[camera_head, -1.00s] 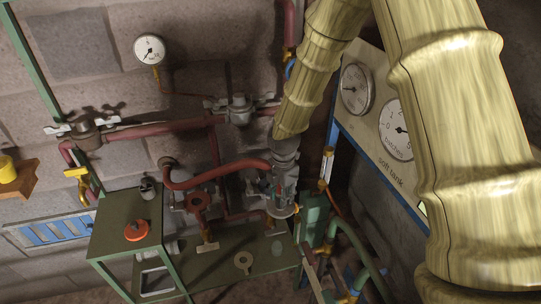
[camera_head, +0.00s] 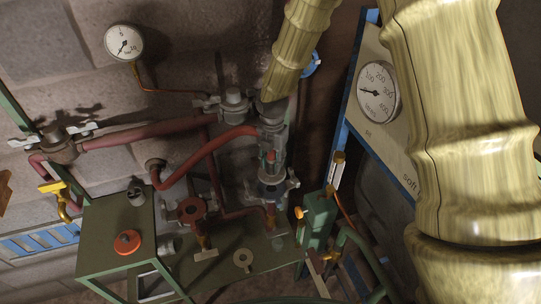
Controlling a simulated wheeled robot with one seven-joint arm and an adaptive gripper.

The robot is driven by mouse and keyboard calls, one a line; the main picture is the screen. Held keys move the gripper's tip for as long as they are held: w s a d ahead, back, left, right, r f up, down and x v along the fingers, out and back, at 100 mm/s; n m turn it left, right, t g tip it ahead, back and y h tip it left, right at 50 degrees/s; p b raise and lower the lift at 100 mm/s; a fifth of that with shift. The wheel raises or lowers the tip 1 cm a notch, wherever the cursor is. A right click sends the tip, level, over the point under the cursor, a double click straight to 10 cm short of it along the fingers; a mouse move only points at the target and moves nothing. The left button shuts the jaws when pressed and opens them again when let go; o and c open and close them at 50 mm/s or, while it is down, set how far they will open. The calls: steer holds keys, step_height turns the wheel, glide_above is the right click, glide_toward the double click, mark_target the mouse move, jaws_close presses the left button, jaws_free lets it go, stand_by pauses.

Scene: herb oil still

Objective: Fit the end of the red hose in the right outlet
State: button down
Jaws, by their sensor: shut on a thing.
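The red hose (camera_head: 205,152) leaves a round wall fitting (camera_head: 155,165) and arches right to my gripper (camera_head: 271,185). My gripper points down, with its grey body just below the end of my arm. It is shut on the red hose near its end. A bit of red shows between the fingers, but the hose's tip is mostly hidden by them. Below the gripper a short red pipe (camera_head: 271,214) stands above the lower green shelf. I cannot tell for sure which fitting is the right outlet, nor whether the hose touches it.
A red valve wheel (camera_head: 191,211) stands left of the gripper. A green table (camera_head: 108,215) holds an orange disc (camera_head: 127,242) and a small grey can (camera_head: 135,192). A green box (camera_head: 320,220) and the gauge panel (camera_head: 378,137) stand close on the right.

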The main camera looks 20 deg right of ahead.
steer(key=shift+s+f, duration=0.1)
steer(key=shift+s, duration=0.05)
steer(key=shift+w+f+b, duration=0.25)
steer(key=shift+f+b, duration=0.4)
steer(key=shift+f, duration=0.1)
steer(key=shift+s+f+b, duration=0.2)
steer(key=shift+f+b, duration=0.3)
steer(key=shift+f, duration=0.05)
steer(key=shift+f+b, duration=1.15)
steer(key=shift+f, duration=0.9)
steer(key=shift+w, duration=0.1)
steer(key=c, duration=1)
jaws_free()
step_height(320, 180, up, 12)
steer(key=shift+f, duration=0.1)
step_height(320, 180, up, 7)
steer(key=p, duration=0.7)
glide_above(272, 175)
steer(key=w, duration=0.2)
steer(key=shift+d, duration=0.3)
